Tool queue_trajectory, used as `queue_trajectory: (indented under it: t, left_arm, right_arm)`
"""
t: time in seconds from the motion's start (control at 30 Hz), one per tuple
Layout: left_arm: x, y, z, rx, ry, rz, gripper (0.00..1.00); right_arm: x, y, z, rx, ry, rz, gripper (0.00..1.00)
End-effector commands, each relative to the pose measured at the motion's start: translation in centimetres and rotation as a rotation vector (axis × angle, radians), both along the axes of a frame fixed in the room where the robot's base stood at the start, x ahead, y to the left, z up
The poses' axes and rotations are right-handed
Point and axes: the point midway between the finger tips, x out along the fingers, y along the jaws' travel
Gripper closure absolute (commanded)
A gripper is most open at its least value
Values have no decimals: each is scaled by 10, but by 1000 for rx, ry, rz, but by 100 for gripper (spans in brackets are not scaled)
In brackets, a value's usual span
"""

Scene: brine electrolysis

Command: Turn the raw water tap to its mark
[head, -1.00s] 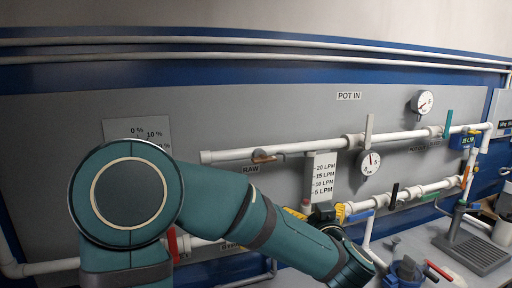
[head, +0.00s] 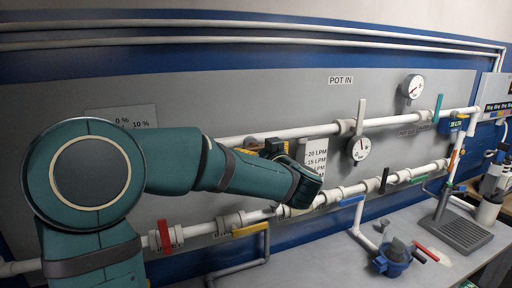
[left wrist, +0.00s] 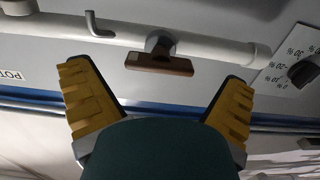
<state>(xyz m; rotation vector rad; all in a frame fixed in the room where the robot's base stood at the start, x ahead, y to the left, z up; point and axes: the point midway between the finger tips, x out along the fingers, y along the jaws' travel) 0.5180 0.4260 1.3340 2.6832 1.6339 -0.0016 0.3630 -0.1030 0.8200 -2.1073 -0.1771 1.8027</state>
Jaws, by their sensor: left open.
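The raw water tap (left wrist: 160,60) has a brown bar handle on a short dark stem in front of a white pipe (left wrist: 195,48). In the left wrist view the handle lies roughly along the pipe, beyond and between my fingertips. My left gripper (left wrist: 155,80) is open, its yellow ridged fingers spread on either side and apart from the handle. A percent scale card (left wrist: 298,62) is partly visible at right. My right gripper is not in view.
In the head view, the flow scale card (head: 316,158) is beside my left wrist. The lower pipe carries a red handle (head: 164,236) and a yellow handle (head: 250,229). Gauges (head: 412,87) and a blue pump (head: 393,257) are at right.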

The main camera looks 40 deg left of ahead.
Motion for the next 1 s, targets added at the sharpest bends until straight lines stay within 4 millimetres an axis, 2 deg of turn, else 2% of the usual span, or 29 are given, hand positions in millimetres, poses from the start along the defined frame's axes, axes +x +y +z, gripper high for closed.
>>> queue_trajectory:
  t: [0.2,0.53,0.57,0.7,0.73,1.0]
  left_arm:
    - [9,17,0,0,0,0,0]
    - [11,20,0,1,0,-1,0]
    - [11,20,0,0,0,-1,7]
    - [11,20,0,0,-1,-1,56]
    - [11,20,0,0,-1,-1,62]
    - [11,19,0,0,-1,-2,65]
  right_arm:
    - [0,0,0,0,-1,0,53]
    - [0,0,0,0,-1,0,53]
    - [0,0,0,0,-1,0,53]
    - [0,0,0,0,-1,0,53]
    - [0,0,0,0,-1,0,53]
    - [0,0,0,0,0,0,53]
